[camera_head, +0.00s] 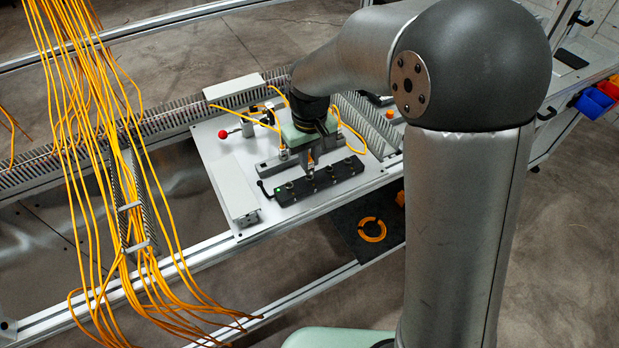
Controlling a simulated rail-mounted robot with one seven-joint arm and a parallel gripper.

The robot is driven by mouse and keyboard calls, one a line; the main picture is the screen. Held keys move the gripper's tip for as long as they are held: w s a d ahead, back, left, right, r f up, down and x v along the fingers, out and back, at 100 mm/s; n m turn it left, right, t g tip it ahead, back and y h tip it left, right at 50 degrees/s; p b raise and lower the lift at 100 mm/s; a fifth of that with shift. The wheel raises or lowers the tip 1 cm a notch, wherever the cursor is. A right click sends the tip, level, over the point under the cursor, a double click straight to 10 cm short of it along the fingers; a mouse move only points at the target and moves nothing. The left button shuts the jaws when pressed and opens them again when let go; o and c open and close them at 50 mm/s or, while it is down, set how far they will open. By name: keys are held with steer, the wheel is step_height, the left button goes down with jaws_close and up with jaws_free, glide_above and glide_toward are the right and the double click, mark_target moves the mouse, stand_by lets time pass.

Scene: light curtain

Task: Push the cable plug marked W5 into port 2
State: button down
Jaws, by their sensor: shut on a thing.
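My gripper (310,160) points down over the black port block (290,193), near the middle of its row of round ports. It is shut on a cable plug (311,171), of which only a small part shows below the fingers. The plug's tip is at or just above the block; I cannot tell whether it is in a port. The W5 marking and the port numbers are too small to read. A yellow cable (349,128) loops out to the right of my gripper.
Many yellow cables (90,200) hang at the left. An orange cable coil (372,230) lies below the plate.

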steer(key=shift+s+f+b, duration=0.1)
steer(key=shift+f+b, duration=0.6)
steer(key=shift+f, duration=0.35)
stand_by(2.0)
steer(key=c, duration=0.9)
jaws_free()
steer(key=shift+r, duration=0.1)
steer(key=shift+r, duration=0.1)
steer(key=shift+r+p, duration=2.75)
steer(key=shift+r, duration=0.95)
steer(key=s+d+r+m, duration=0.1)
steer(key=s+d+m, duration=0.1)
steer(key=s+d, duration=0.4)
steer(key=s+d+r+m, duration=0.1)
steer(key=s+d+m, duration=0.1)
steer(key=s+d, duration=0.4)
steer(key=s+d+r+m, duration=0.1)
steer(key=s+d+m, duration=0.1)
steer(key=s+d, duration=0.4)
steer(key=shift+s+d+t, duration=0.15)
steer(key=shift+s, duration=0.6)
steer(key=shift+s+d+t, duration=0.15)
steer(key=shift+s, duration=0.55)
